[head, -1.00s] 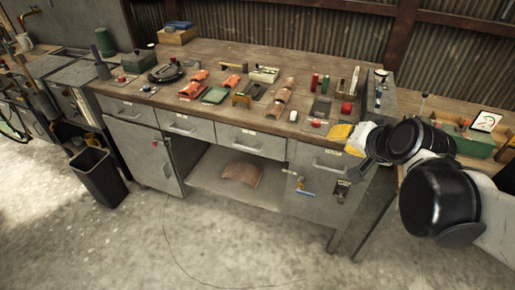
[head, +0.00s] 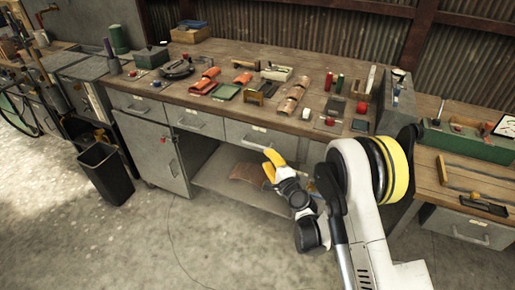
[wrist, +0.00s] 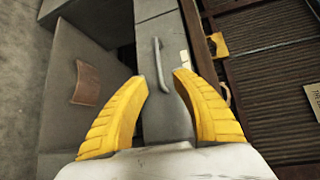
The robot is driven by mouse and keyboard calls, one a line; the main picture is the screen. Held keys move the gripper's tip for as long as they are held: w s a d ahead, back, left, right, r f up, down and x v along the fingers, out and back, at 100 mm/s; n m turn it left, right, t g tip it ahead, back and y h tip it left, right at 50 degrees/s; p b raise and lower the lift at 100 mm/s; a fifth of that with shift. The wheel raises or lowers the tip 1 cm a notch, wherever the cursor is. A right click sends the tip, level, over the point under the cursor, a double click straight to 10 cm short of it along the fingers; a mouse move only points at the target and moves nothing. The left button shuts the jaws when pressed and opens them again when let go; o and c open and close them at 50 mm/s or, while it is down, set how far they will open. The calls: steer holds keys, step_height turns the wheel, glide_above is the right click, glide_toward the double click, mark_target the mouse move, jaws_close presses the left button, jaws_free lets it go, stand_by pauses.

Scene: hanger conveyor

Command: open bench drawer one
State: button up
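The grey workbench has a row of shut drawers under its wooden top: a left drawer (head: 133,105), a second drawer (head: 192,121) and a third drawer (head: 245,136). A fourth, at the right, is hidden behind my arm. I cannot read which is drawer one. My gripper (head: 271,166), with yellow fingers, is in front of the third drawer. In the wrist view my gripper (wrist: 158,95) is open and empty. The bar handle (wrist: 158,65) of a drawer appears between and beyond the fingertips, apparently untouched.
The bench top (head: 225,60) holds tools, tiles and small boxes. A curved brown sheet (wrist: 86,83) lies on the open lower shelf. A black bin (head: 105,172) stands at the left. A second table (head: 455,180) is at the right. The floor in front is clear.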

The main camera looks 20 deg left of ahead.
mark_target(257, 145)
steer(key=b+x, duration=0.1)
steer(key=x, duration=0.4)
steer(key=b+x, duration=0.2)
steer(key=x, duration=0.4)
steer(key=shift+s+f, duration=0.1)
steer(key=shift+f, duration=0.1)
steer(key=shift+c, duration=0.5)
steer(key=shift+d, duration=0.1)
jaws_close()
